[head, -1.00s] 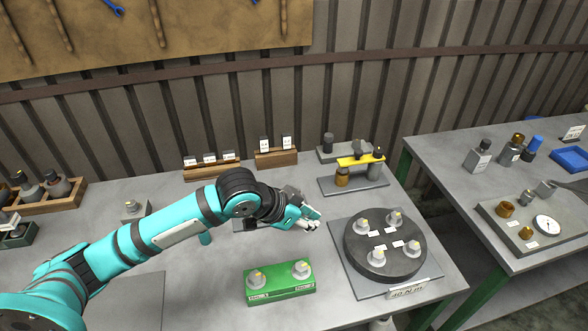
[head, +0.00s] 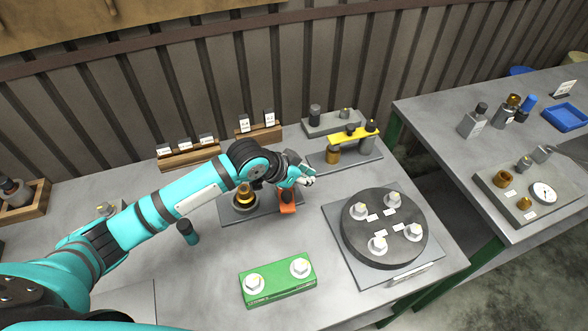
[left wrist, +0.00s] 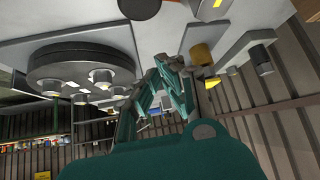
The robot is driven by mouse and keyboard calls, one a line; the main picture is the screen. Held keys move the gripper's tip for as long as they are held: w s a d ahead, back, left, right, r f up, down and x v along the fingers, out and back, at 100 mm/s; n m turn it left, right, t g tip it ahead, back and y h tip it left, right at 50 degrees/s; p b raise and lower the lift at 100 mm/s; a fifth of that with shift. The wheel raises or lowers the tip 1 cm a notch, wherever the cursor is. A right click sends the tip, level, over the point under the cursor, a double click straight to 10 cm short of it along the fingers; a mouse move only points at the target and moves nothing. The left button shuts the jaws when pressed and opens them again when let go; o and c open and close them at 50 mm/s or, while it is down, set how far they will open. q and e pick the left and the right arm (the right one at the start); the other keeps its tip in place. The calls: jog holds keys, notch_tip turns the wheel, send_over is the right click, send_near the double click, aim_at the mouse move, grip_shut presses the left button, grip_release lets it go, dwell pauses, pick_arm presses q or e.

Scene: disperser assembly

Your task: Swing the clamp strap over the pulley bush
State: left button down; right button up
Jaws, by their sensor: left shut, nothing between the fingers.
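An orange strap (head: 288,207) sits at the right end of a grey plate (head: 266,213), beside a dark post, with its free end toward the front. A brass bush (head: 245,194) stands in a dark ring at the plate's left, partly behind my arm. The strap is beside the bush, not over it. My left gripper (head: 309,182) is shut and empty, just above and right of the strap; I cannot tell whether it touches. In the left wrist view its fingers (left wrist: 152,88) show, but not the orange strap. My right gripper is out of view.
Behind right, a yellow bar (head: 351,134) spans a fixture with another brass piece (head: 333,156). A dark round disc (head: 385,229) with several bolts stands at right. A green block (head: 278,281) with two bolts lies in front. Labelled wooden racks (head: 189,155) line the back.

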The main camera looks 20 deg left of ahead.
pick_arm(q)
jog(key=shift+s+a+f+p, duration=0.85)
jog(key=shift+s+a+p, duration=0.2)
jog(key=shift+s, duration=0.1)
jog(key=shift+w, duration=0.1)
